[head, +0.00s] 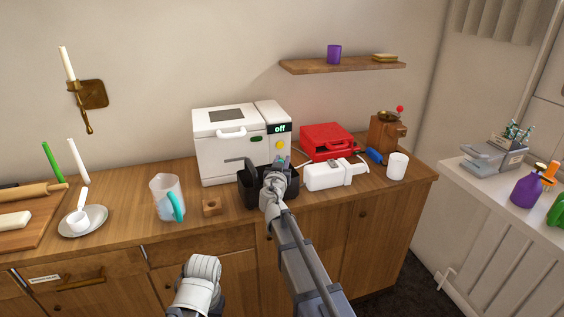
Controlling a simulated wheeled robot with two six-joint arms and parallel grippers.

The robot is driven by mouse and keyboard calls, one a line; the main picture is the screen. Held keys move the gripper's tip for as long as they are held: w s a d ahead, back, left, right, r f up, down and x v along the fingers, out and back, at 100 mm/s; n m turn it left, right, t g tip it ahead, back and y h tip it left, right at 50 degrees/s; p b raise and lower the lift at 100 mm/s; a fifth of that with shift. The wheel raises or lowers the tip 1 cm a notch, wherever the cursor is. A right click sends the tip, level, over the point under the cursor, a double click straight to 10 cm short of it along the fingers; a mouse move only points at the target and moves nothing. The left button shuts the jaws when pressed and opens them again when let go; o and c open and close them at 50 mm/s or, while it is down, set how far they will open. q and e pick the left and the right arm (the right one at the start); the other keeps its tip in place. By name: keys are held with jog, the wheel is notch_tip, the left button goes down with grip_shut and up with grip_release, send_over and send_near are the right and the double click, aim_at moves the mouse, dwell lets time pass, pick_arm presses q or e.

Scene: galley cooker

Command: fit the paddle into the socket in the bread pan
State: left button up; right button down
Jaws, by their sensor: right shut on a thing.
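The dark bread pan (252,190) stands on the wooden counter in front of the white bread maker, with its grey handle raised at the left. My right gripper (275,182) is over the right part of the pan and hides much of it. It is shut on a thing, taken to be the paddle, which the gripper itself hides. The socket inside the pan cannot be seen, so I cannot tell whether the paddle touches it. My left arm's end (198,278) is low in front of the counter, apart from everything; its fingers do not show clearly.
The white bread maker (225,150), its display reading "off", stands close behind the pan. A small wooden block (211,207) and a clear jug (168,198) are to the left. A white appliance (325,176) and a red one (328,140) crowd the right.

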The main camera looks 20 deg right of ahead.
jog(key=shift+r+p, duration=0.95)
jog(key=shift+r, duration=0.15)
jog(key=shift+r, duration=0.15)
notch_tip(320, 180, up, 5)
jog(key=p, duration=0.5)
jog(key=shift+f, duration=0.25)
notch_tip(320, 180, down, 4)
jog(key=b, duration=0.4)
jog(key=shift+f+b, duration=0.25)
jog(key=shift+b, duration=0.1)
jog(key=shift+f, duration=0.15)
dwell(0.8)
jog(key=shift+f+b, duration=1.25)
jog(key=shift+b, duration=0.15)
jog(key=shift+r, duration=0.15)
jog(key=shift+r, duration=0.1)
